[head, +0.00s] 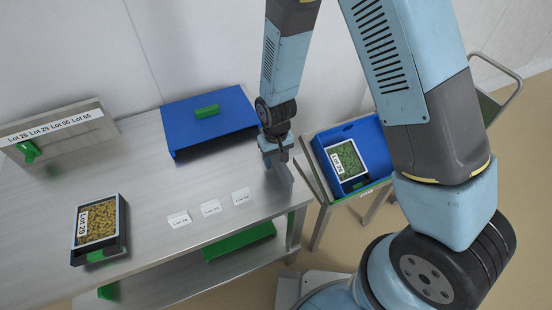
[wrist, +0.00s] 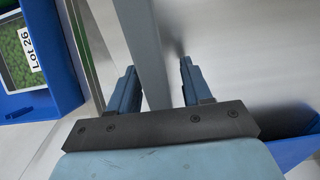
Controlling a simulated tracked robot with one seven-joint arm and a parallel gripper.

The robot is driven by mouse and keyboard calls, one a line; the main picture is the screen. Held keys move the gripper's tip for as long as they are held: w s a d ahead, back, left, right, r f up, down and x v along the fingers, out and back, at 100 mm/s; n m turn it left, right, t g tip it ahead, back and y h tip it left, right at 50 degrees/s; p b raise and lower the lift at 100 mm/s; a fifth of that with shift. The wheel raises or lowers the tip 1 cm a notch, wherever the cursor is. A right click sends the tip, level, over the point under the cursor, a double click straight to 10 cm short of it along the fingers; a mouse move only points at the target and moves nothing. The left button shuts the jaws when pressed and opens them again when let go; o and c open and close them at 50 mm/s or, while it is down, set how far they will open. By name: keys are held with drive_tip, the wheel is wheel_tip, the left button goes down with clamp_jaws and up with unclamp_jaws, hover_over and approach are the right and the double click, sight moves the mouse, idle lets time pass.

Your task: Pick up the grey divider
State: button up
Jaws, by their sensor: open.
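The grey divider (head: 283,179) is a thin upright plate near the right end of the steel table, in the head view. My gripper (head: 275,150) is at its top, pointing down. In the wrist view the divider (wrist: 150,50) runs as a grey strip between the two blue fingers of my open gripper (wrist: 158,70). It looks closer to the left finger, and a gap shows on the right. I cannot tell whether either finger touches it.
A blue cover (head: 185,120) with a green handle lies behind on the table. A blue crate (head: 318,150) holding a Lot 26 tray (head: 347,160) stands right. A Lot 29 tray (head: 97,220) is at left.

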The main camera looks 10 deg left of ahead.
drive_tip(key=shift+c, duration=0.5)
clamp_jaws()
drive_tip(key=shift+r, duration=0.1)
